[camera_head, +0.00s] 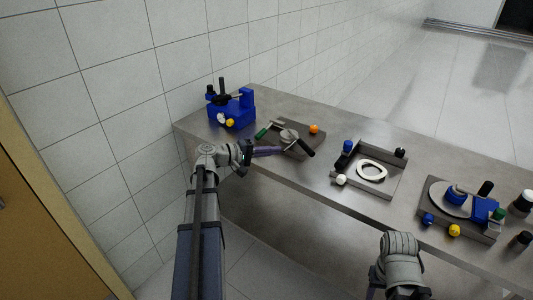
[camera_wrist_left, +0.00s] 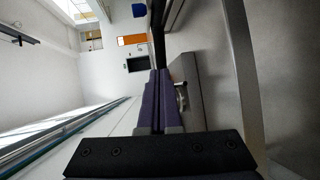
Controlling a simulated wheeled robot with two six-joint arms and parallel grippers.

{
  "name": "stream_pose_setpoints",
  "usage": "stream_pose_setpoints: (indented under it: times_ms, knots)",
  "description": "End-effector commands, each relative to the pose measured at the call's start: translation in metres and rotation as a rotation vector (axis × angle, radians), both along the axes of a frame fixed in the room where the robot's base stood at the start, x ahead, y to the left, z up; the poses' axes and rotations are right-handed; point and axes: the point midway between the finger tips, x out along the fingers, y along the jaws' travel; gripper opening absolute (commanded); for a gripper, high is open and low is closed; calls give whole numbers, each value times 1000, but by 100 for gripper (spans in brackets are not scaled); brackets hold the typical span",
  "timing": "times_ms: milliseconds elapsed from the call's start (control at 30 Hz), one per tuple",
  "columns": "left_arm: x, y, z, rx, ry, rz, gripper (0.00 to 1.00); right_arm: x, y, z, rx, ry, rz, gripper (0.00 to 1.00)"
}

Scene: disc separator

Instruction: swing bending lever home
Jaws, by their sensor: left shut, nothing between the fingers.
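The bending fixture (camera_head: 315,137) is a dark plate on the bench with a round metal centre. A lever with a black handle (camera_head: 306,149) points to the front right from that centre, and a lever with a green handle (camera_head: 262,133) points left. I cannot tell for sure which is the bending lever. My left gripper (camera_head: 280,150) is shut and empty, its purple fingers close to the black handle at the plate's front edge; contact is unclear. The shut fingers (camera_wrist_left: 158,88) also show in the left wrist view, beside a metal part. My right gripper is mostly cut off below the right wrist.
A blue machine (camera_head: 238,108) stands at the bench's left end, near the tiled wall. An orange ball knob (camera_head: 314,128) sits at the fixture's back. Right of it are a tray with a white ring (camera_head: 371,171) and a blue disc device (camera_head: 457,200). Bare bench lies between them.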

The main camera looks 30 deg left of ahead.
Motion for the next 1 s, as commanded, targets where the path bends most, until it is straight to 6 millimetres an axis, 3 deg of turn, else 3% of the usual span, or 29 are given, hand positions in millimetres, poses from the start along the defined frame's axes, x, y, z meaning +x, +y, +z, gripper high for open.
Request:
stream_pose_setpoints:
  times_ms: [200, 433, 1000]
  knots:
    - [37, -25, -11, 0, 0, -2, 0, 0, 0, -11, 0, 0, 0, 50]
    - [62, -43, -16, 0, 1, -1, 0, 0, 0, -16, 0, 0, 0, 50]
    - [71, -50, -17, 0, 0, 2, 0, 0, 0, -17, 0, 0, 0, 50]
